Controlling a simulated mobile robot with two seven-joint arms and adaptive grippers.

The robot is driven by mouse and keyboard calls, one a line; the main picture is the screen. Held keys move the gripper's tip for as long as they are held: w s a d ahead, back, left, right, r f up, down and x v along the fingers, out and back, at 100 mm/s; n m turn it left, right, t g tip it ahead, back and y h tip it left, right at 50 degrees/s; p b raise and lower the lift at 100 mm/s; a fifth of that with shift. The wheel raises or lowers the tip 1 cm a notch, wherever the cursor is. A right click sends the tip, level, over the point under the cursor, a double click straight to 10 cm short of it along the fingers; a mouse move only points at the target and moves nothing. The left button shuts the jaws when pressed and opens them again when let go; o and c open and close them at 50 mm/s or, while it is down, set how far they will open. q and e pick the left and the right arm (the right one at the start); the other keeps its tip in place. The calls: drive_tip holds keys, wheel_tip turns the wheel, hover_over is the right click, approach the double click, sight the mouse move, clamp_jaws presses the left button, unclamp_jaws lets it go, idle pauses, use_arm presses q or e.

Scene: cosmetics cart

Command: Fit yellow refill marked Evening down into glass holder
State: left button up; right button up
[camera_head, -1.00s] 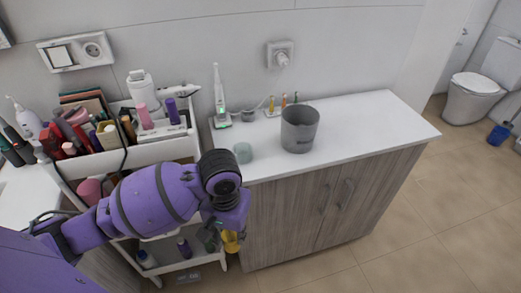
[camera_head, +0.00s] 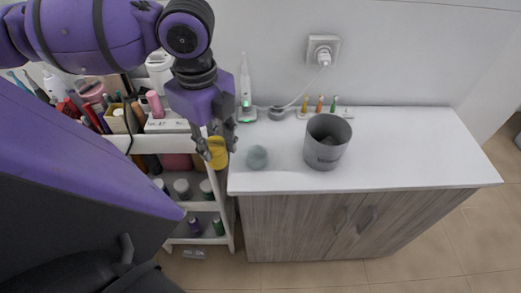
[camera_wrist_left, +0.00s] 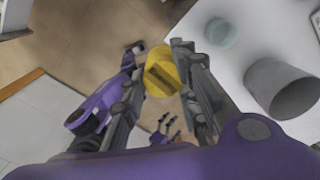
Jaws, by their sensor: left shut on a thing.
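My left gripper (camera_head: 217,146) is shut on the yellow refill (camera_head: 218,158), holding it in the air near the counter's left end. The refill shows between the fingers in the left wrist view (camera_wrist_left: 162,72), with a darker slot-like band across it; no marking is readable. The glass holder (camera_head: 257,157) is a small, pale green, round cup on the counter, just right of the refill and apart from it. It also shows in the left wrist view (camera_wrist_left: 220,32). Purple and dark parts of mine show low in the wrist view; I cannot make out the right gripper's state there.
A grey bin (camera_head: 327,142) stands on the counter (camera_head: 400,150) right of the glass holder. An electric toothbrush on its charger (camera_head: 246,100) and a small rack (camera_head: 320,112) stand behind. A crowded white cart (camera_head: 228,215) is at the left. The counter's right part is clear.

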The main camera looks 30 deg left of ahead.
use_arm(q)
drive_tip(key=w+f, duration=0.4)
drive_tip(key=w+d+f+b, duration=0.1)
drive_tip(key=w+f, duration=0.3)
drive_tip(key=w+d+f+b, duration=0.1)
drive_tip(key=w+f, duration=0.4)
drive_tip(key=shift+r, duration=0.1)
use_arm(e)
drive_tip(key=shift+s+d+f, duration=0.3)
drive_tip(key=shift+s+f, duration=0.1)
drive_tip(key=shift+f, duration=0.2)
drive_tip(key=shift+s+d+f, duration=0.3)
drive_tip(key=shift+s+f, duration=0.1)
drive_tip(key=shift+f, duration=0.15)
drive_tip(key=shift+s, duration=0.1)
use_arm(q)
drive_tip(key=o, duration=1.1)
drive_tip(key=shift+o, duration=0.2)
use_arm(e)
drive_tip(key=shift+s+d+f, duration=0.1)
drive_tip(key=shift+s+d, duration=0.1)
drive_tip(key=shift+w, duration=0.15)
